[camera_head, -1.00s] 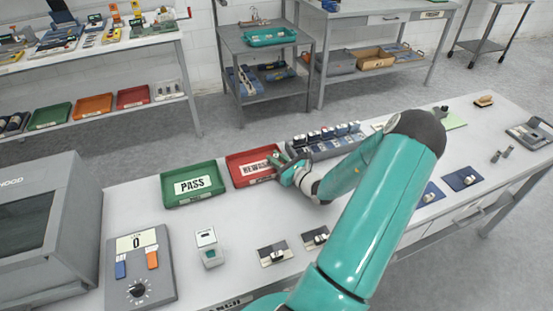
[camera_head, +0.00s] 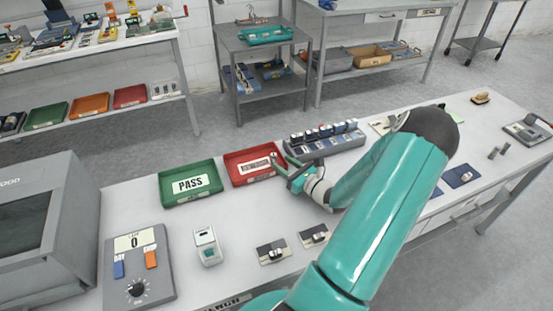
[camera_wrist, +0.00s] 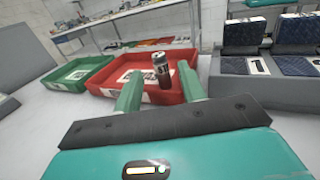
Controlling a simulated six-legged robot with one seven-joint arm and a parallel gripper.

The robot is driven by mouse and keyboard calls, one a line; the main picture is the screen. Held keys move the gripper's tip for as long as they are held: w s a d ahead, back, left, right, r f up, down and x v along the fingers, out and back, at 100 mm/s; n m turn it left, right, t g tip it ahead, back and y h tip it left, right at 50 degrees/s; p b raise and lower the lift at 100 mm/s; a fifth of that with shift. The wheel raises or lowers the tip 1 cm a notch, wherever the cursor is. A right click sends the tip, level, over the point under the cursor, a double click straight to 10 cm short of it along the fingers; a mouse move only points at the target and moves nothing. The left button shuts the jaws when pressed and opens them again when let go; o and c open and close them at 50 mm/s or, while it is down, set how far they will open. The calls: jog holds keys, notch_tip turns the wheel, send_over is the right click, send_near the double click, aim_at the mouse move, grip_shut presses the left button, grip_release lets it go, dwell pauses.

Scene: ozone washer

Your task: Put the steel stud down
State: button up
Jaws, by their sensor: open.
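The steel stud (camera_wrist: 162,70) is a small cylinder with a dark body and a silvery top. In the wrist view it stands upright at the red tray (camera_wrist: 108,90), between my two fingers, with gaps visible on both sides. Whether its base touches the tray floor is hard to tell. My gripper (camera_wrist: 159,88) is open, its green fingers reaching over the tray's near edge. In the head view my gripper (camera_head: 284,171) is at the right edge of the red tray (camera_head: 236,178), whose label is partly covered.
A green PASS tray (camera_head: 172,199) sits left of the red one. A grey rack (camera_head: 335,147) of small blocks stands close right of my gripper. A small white device (camera_head: 207,245) and a control box (camera_head: 138,270) are nearer. Bare bench lies in front of the trays.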

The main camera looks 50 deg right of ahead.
jog(key=s, duration=0.6)
jog(key=shift+s+a, duration=0.2)
jog(key=shift+a, duration=0.2)
jog(key=w+a+r+n+g+y, duration=0.3)
jog(key=a+r+n+g, duration=0.1)
jog(key=a+n, duration=0.4)
jog(key=w+a+r+n+g+y, duration=0.25)
jog(key=a+n+g+y, duration=0.2)
jog(key=a, duration=0.55)
jog(key=w+a+r+n+g+y, duration=0.3)
jog(key=a+r+n, duration=0.1)
jog(key=a+n, duration=0.4)
jog(key=s+a+r+n+h, duration=0.4)
jog(key=a+r+n, duration=0.3)
jog(key=n, duration=0.1)
jog(key=s+a+r+n+h, duration=0.4)
jog(key=s+a+r+n, duration=0.1)
jog(key=a+r+n, duration=0.2)
jog(key=shift+s+a+r+n+g+h, duration=0.3)
jog(key=shift+r+n+g, duration=0.2)
jog(key=shift+n, duration=0.35)
jog(key=shift+d, duration=0.1)
